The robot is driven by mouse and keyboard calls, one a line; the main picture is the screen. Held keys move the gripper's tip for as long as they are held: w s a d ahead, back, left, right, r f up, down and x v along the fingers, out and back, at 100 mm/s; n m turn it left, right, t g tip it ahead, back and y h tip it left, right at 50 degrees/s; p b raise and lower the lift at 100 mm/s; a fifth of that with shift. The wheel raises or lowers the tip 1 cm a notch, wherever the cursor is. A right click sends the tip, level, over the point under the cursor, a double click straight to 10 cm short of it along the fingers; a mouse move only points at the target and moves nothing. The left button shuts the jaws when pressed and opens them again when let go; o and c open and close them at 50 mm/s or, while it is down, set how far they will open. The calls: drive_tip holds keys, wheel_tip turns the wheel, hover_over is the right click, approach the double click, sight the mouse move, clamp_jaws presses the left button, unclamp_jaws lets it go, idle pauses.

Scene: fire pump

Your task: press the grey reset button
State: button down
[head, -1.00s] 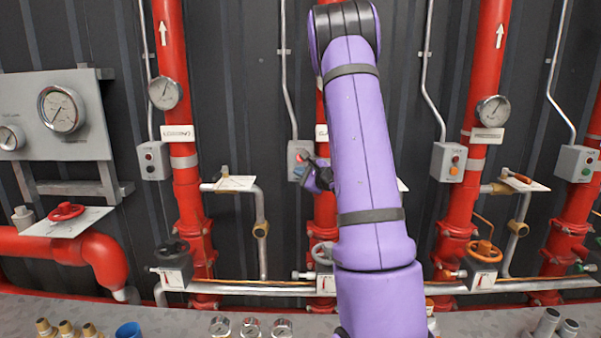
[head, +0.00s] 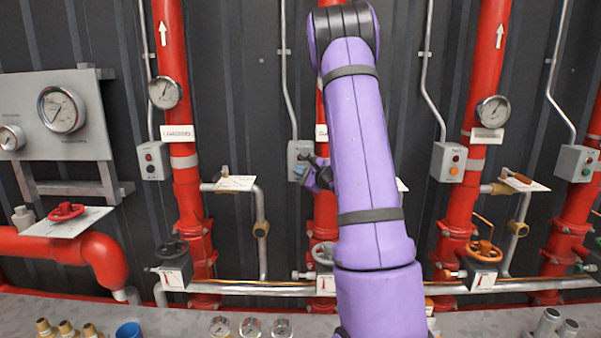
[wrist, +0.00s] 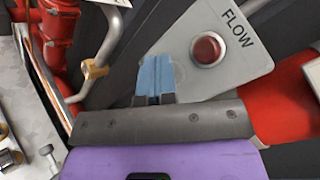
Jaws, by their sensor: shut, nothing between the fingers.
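A grey control box (head: 293,149) is on the wall in the middle of the head view, partly covered by my gripper (head: 300,173). The box also shows in the wrist view (wrist: 184,40), with the word FLOW and a dull red round lamp or button (wrist: 207,50). My gripper's blue fingers (wrist: 156,70) are shut and empty. They overlap the box's lower part, left of the red round piece in the wrist view. Whether they touch the box I cannot tell. No grey button is visible; the fingers hide part of the box face.
Similar boxes stand left (head: 152,161) and right (head: 447,162). Red vertical pipes (head: 183,150) flank them, and one runs behind my arm. A brass fitting (wrist: 95,69) on a grey pipe is left of the fingers in the wrist view. Gauges (head: 252,327) lie on the bench below.

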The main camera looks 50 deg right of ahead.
drive_tip(key=shift+s+a, duration=0.6)
drive_tip(key=shift+a, duration=0.1)
drive_tip(key=shift+s+a, duration=1.65)
drive_tip(key=shift+a, duration=0.25)
